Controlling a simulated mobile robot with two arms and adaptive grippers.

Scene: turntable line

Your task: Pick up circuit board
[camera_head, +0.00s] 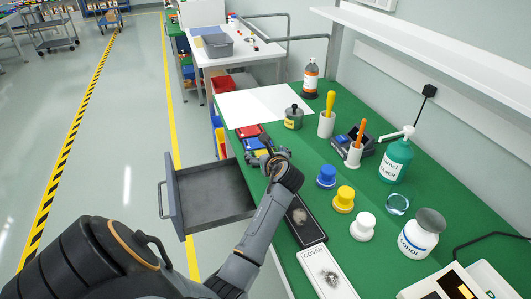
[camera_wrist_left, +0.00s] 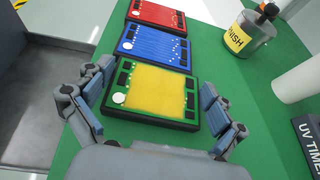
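Three framed circuit boards lie in a row on the green bench mat (camera_head: 325,160): a red board (camera_head: 248,130), a blue board (camera_head: 253,143) and a yellow board. The left wrist view shows the red board (camera_wrist_left: 157,13), the blue board (camera_wrist_left: 155,46) and, nearest, the yellow board (camera_wrist_left: 155,91) with a white round spot. My left gripper (camera_wrist_left: 156,80) is open and empty. Its fingers are spread on the left and right sides of the yellow board; contact cannot be told. In the head view my left gripper (camera_head: 262,148) partly hides the yellow board. My right gripper is not in view.
An open, empty drawer (camera_head: 208,190) sticks out left of the bench. A dark pot (camera_head: 293,118) and a white holder (camera_head: 326,124) stand beyond and right of the boards.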

